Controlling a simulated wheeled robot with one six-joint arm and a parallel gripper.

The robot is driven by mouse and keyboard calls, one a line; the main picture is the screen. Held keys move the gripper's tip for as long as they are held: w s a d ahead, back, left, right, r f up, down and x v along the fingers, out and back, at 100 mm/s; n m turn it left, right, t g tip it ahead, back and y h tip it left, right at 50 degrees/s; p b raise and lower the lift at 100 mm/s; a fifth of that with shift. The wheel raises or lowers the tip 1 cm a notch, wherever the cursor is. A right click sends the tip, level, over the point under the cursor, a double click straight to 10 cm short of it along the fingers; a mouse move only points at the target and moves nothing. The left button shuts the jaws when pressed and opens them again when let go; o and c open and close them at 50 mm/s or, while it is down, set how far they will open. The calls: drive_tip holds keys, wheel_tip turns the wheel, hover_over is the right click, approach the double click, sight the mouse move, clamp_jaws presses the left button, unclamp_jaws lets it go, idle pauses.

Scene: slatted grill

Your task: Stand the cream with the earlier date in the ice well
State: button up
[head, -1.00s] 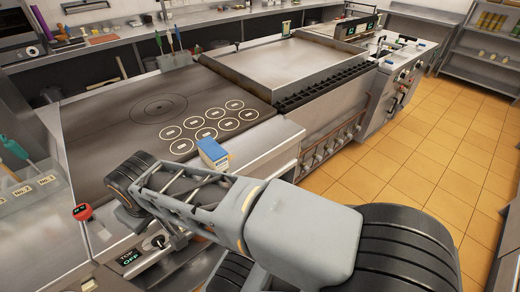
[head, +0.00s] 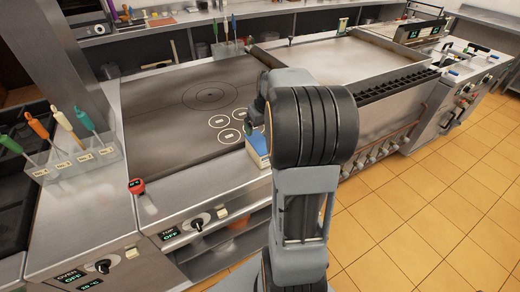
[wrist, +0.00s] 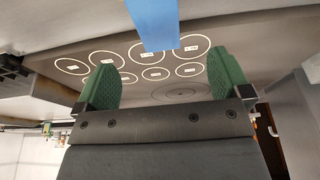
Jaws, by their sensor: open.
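A carton with a blue top and pale sides (head: 257,150) stands on the steel front ledge beside the dark hot plate. My arm partly hides it in the head view. In the wrist view a blue surface (wrist: 158,22), apparently this carton, enters from the top edge. No date is readable, and I cannot tell whether it is cream. My gripper (wrist: 163,78) is open, its two green fingers wide apart with nothing gripped. The blue surface lines up with the gap between them, a little apart from the fingertips. In the head view my arm mostly hides the gripper. I cannot make out an ice well.
The hot plate (head: 165,120) bears white circles with small labels. A clear rack of coloured-handled tools (head: 75,165) and a red timer (head: 137,186) stand to the left. A flat griddle (head: 310,62) lies behind right. Tiled floor (head: 430,190) is open at the right.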

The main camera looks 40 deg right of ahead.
sight(259, 142)
drive_tip(key=x, duration=0.4)
drive_tip(key=p+x, duration=0.1)
drive_tip(key=x, duration=0.3)
drive_tip(key=shift+d, duration=0.2)
drive_tip(key=shift+p+x, duration=0.8)
drive_tip(key=shift+x, duration=1.85)
drive_tip(key=shift+s, duration=0.1)
drive_tip(key=shift+c, duration=0.4)
drive_tip(key=c, duration=1.2)
drive_tip(key=shift+d, duration=0.1)
drive_tip(key=shift+c, duration=0.8)
drive_tip(key=shift+r, duration=0.15)
